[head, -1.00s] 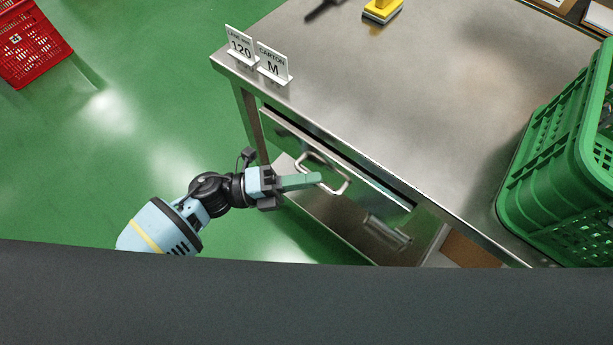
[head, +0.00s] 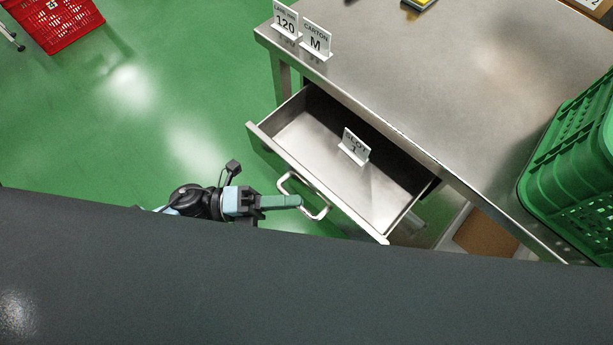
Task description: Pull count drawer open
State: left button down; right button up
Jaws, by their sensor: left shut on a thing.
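The count drawer (head: 310,143) is a steel drawer under the metal table, and it stands well out from the table with its inside showing. A small white card (head: 354,147) stands in it; its print is hard to read. The bar handle (head: 316,211) is on the drawer's front. My left gripper (head: 290,201) is shut on the handle, with its greenish fingers across the bar. My right gripper is not in view.
The steel table (head: 440,75) carries two sign cards, one reading 120 (head: 286,20) and one CARTON M (head: 316,39). A green crate (head: 570,150) stands at the right. A red basket (head: 55,22) is at the far left. The green floor left of the drawer is clear.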

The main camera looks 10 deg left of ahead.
pick_arm(q)
jog(key=s+a, duration=0.6)
jog(key=s, duration=0.2)
jog(key=shift+s+p, duration=0.2)
jog(key=shift+p, duration=0.2)
jog(key=c, duration=1.5)
grip_release()
jog(key=a, duration=0.2)
jog(key=a+b, duration=0.1)
jog(key=a, duration=0.2)
jog(key=s+a+f, duration=0.1)
jog(key=a, duration=0.1)
jog(key=shift+a, duration=0.35)
